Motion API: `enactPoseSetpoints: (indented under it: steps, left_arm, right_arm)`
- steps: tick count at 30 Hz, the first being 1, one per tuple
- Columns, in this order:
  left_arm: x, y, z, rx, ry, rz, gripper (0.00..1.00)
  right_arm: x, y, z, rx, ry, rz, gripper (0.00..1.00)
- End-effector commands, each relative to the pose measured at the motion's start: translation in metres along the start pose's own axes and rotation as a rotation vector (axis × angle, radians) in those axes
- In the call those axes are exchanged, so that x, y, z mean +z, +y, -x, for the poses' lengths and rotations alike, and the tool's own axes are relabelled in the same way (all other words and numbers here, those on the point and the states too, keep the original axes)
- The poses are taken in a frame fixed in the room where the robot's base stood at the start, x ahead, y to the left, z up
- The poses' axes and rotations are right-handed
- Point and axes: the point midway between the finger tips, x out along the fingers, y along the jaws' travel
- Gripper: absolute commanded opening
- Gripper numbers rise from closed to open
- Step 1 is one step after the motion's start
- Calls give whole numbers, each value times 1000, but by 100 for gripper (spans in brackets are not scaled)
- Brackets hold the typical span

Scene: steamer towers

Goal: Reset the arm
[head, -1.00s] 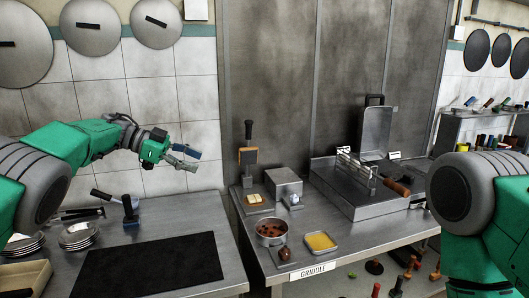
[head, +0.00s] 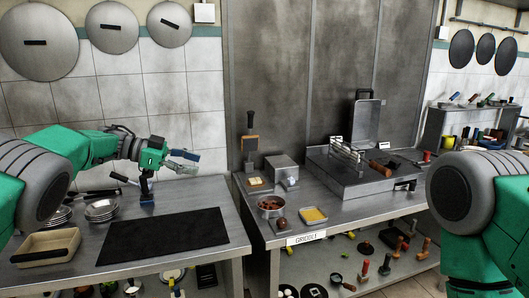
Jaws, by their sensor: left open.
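My left arm reaches in from the left, and my left gripper (head: 184,161) is open and empty above the back of the left steel table (head: 236,252). Its fingers point right, in front of the tiled wall. In this view the gripper is just above and to the right of a blue-based tool (head: 147,200) that stands on the table; I cannot tell whether they touch. My right arm shows only as a dark round joint and green link at the right. The right gripper is out of view.
A black mat (head: 165,236) lies on the left table, with stacked plates (head: 101,209) and a tan tray (head: 45,246) to its left. The griddle table holds a bowl (head: 270,207), a yellow-filled tray (head: 313,215) and the griddle (head: 360,175). A gap separates the tables.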

Motion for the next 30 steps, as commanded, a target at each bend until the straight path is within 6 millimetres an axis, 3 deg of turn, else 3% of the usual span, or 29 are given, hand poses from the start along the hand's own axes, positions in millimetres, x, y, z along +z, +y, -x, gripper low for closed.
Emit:
enactPoseSetpoints:
  steps: [7,11,14,17,20,24,26,30]
  left_arm:
    - [45,0,-7,-141,92,85,44]
    - [82,3,-10,-253,136,154,44]
    - [122,10,-13,-363,155,230,44]
    - [180,29,-17,-508,146,342,44]
    - [247,66,-21,-661,84,478,44]
    - [325,138,-24,-812,-65,656,44]
    - [353,174,-25,-856,-143,729,44]
    - [403,269,-25,-912,-350,887,44]
  right_arm:
    - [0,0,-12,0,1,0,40]
    - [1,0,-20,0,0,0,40]
    - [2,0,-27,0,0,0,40]
    - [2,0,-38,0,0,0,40]
    - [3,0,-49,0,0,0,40]
    - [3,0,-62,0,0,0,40]
    - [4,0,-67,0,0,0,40]
    - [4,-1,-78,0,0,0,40]
